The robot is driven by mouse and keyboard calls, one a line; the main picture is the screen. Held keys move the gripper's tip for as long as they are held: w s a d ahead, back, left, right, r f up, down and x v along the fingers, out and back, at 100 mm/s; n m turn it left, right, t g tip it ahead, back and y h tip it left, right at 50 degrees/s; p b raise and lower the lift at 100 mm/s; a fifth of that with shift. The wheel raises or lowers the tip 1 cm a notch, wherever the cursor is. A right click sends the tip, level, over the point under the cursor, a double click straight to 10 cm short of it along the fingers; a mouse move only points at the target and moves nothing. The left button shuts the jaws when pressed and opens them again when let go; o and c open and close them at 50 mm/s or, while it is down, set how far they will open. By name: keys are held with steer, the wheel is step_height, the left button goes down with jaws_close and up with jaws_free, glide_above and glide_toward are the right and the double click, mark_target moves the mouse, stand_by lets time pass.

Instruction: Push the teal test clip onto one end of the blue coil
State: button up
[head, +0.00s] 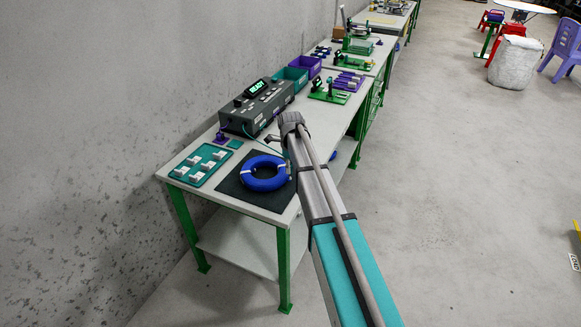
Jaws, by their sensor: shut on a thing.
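The blue coil (264,172) lies flat on a dark square mat (231,184) at the near end of the bench. Its cable ends cannot be made out. My gripper (272,138) is beyond the coil, above the bench, partly hidden by my wrist. A thin teal lead (262,143) runs from the grey tester (256,106) toward my gripper. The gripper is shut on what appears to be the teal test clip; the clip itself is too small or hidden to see. The clip is apart from the coil.
The tester's display (257,87) reads READY. A small teal pad (234,144) and a purple holder (221,138) sit before it. A teal tray (200,165) with several white pieces stands left of the mat. Bins (291,79) stand farther back, near the wall.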

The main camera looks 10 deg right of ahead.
steer(key=shift+f+b, duration=0.65)
steer(key=shift+f, duration=0.25)
steer(key=shift+f+b, duration=1.15)
stand_by(3.9)
steer(key=o, duration=0.4)
steer(key=shift+o, duration=0.4)
steer(key=o, duration=0.5)
steer(key=shift+r+p, duration=3.55)
